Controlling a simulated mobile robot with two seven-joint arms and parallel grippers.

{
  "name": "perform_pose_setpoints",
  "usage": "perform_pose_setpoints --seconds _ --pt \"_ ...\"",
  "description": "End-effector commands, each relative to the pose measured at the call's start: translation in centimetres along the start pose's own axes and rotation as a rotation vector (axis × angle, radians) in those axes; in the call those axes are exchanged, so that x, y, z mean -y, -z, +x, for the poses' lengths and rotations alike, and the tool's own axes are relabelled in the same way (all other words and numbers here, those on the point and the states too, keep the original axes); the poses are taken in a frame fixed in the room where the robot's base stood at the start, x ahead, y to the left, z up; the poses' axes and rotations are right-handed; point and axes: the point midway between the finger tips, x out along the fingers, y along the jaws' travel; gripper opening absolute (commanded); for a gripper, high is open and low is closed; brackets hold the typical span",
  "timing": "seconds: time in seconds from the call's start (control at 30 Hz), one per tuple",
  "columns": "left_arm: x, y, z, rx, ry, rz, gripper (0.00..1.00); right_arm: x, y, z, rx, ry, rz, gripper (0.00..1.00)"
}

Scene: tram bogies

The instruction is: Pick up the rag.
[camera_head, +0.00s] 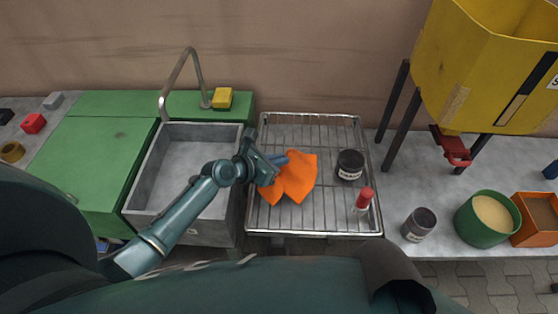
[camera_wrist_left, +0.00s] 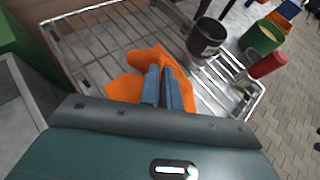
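The orange rag (camera_head: 298,178) lies crumpled on the wire rack (camera_head: 330,228), on its left half. It also shows in the left wrist view (camera_wrist_left: 122,88), bunched up around the fingertips. My left gripper (camera_head: 277,160) is over the left part of the rag. In the left wrist view its two blue fingers (camera_wrist_left: 161,72) are close together with a fold of orange cloth between them, so it looks shut on the rag. The fingers hide part of the rag. My right gripper is not in view.
A sink (camera_head: 180,180) with a tap is to the left. A dark jar (camera_head: 418,224), green tub (camera_head: 484,219) and yellow hopper (camera_head: 480,65) are to the right.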

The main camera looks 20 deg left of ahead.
Motion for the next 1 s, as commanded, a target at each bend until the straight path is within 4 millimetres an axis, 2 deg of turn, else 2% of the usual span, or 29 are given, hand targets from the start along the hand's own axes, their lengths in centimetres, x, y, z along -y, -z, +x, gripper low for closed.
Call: perform_pose_setpoints --seconds 0.07,0.23,0.63,0.9,1.0 --pt "0.0 -1.6 -0.8 0.003 -0.001 0.0 0.0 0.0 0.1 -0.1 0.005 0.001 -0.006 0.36" --pt "0.0 -3.5 -1.8 0.003 0.0 0.0 0.0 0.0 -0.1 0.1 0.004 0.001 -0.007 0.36" --pt "0.0 -4.5 -2.2 0.004 -0.002 0.0 0.0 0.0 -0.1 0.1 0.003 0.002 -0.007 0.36" --pt "0.0 -10.0 -5.0 0.009 -0.004 0.003 0.0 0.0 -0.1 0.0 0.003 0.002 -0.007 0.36" --pt "0.0 -11.4 -5.8 0.006 -0.002 0.001 0.0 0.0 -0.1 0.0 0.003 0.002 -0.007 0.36"
